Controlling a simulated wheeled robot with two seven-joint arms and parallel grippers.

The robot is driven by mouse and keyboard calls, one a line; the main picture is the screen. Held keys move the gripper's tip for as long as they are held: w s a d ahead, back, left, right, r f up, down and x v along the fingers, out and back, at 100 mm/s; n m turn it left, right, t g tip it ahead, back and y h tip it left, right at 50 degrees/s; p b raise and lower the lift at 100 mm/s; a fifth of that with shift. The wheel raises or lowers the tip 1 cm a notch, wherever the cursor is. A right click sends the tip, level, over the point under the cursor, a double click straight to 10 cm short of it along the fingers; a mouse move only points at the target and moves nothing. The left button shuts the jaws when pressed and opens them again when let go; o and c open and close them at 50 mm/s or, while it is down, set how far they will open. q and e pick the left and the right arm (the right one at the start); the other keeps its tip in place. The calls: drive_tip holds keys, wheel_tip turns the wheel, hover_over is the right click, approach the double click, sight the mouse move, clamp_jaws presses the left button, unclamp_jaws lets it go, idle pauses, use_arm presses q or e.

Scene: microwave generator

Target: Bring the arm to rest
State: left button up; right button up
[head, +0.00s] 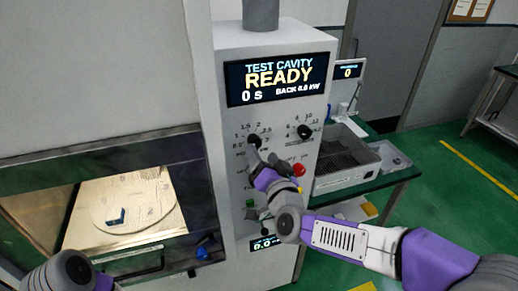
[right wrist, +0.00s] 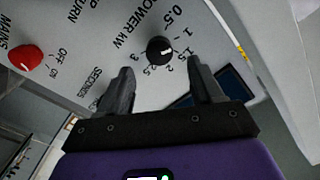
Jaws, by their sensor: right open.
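My right gripper (head: 255,158) is in front of the control panel (head: 235,120), close to the black power knob (head: 254,141). In the right wrist view its two dark fingers (right wrist: 162,90) are spread apart with nothing between them. The power knob (right wrist: 159,50) stands beyond the fingertips, and a gap shows between them in the picture. My right forearm (head: 340,238) reaches in from the lower right. Part of my left arm (head: 62,272) shows at the bottom left; its gripper is outside the picture.
The display (head: 279,79) reads READY and 0 s. A second black knob (head: 305,131) and a red knob (head: 299,170) are on the panel. A wire-topped tray (head: 340,160) stands on a bench at right.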

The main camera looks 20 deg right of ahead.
drive_tip(key=shift+s, duration=1)
